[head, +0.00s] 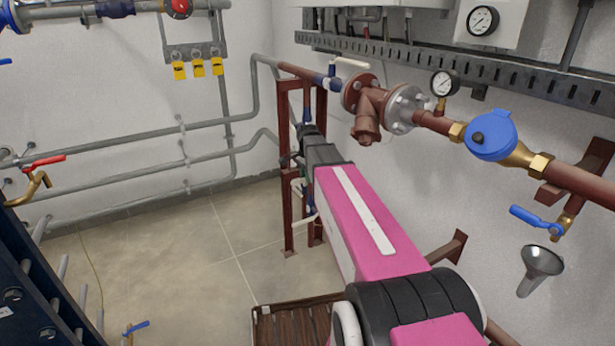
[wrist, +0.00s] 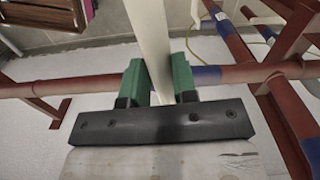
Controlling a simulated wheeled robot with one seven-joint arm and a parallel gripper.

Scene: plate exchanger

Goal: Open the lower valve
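A white lever (wrist: 148,40) runs between the two green fingers of my gripper (wrist: 161,82) in the wrist view. Both fingers lie close against its sides and appear shut on it. In the head view my gripper (head: 291,160) is beside the dark red pipe stand, partly hidden by my pink arm. Low on that stand is a valve with blue parts and a white handle (head: 306,218), partly hidden by the stand and my arm. The upper valve's white handle (head: 350,62) sticks out along the pipe above.
The dark red stand (head: 287,225) rises from the tiled floor. A brown slatted crate (head: 290,325) lies below my arm, and shows in the wrist view (wrist: 45,14). Flanged pipework (head: 375,105) and a blue meter (head: 491,135) line the right wall. Floor at left is mostly clear.

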